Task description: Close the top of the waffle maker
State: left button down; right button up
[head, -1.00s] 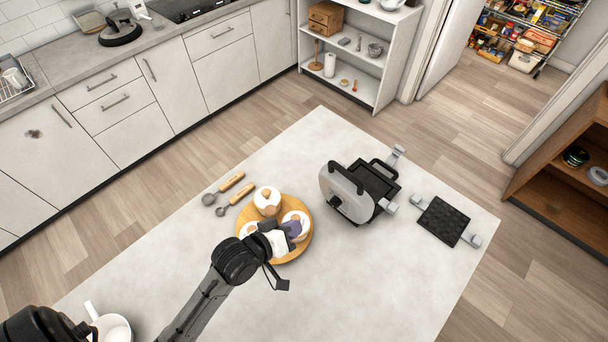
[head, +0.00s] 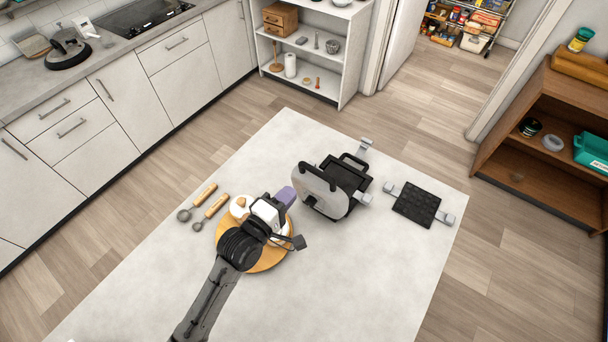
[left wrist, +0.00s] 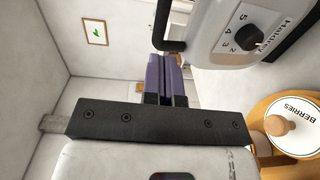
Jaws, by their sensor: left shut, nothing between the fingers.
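The waffle maker stands on the table with its grey lid (head: 318,192) raised and its black base (head: 346,178) exposed. My left gripper (head: 286,197) is in front of the lid, to its left in the head view, above the round wooden board. Its purple fingers are together and hold nothing. In the left wrist view the fingers (left wrist: 167,78) point toward the black lid handle (left wrist: 166,28), close to it. The lid (left wrist: 228,30) with its dial shows beside them. I cannot tell whether they touch the handle. My right gripper is out of view.
A round wooden board (head: 262,262) with white jars is under my left gripper; a jar lid (left wrist: 300,122) reads BERRIES. Two wooden-handled utensils (head: 205,202) lie left of it. A black grid plate (head: 416,203) lies right of the waffle maker. The near right table is clear.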

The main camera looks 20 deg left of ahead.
aim_at(310, 171)
pick_arm(q)
jog(key=shift+w+d+f+p, duration=0.15)
jog(key=shift+w+d, duration=0.1)
jog(key=shift+w, duration=0.9)
jog(key=shift+w+d+r+p, duration=0.1)
jog(key=shift+w+d+p, duration=0.1)
jog(key=shift+w, duration=0.9)
jog(key=shift+w+d+f+p, duration=0.1)
jog(key=shift+w+d, duration=0.15)
jog(key=shift+w, duration=0.9)
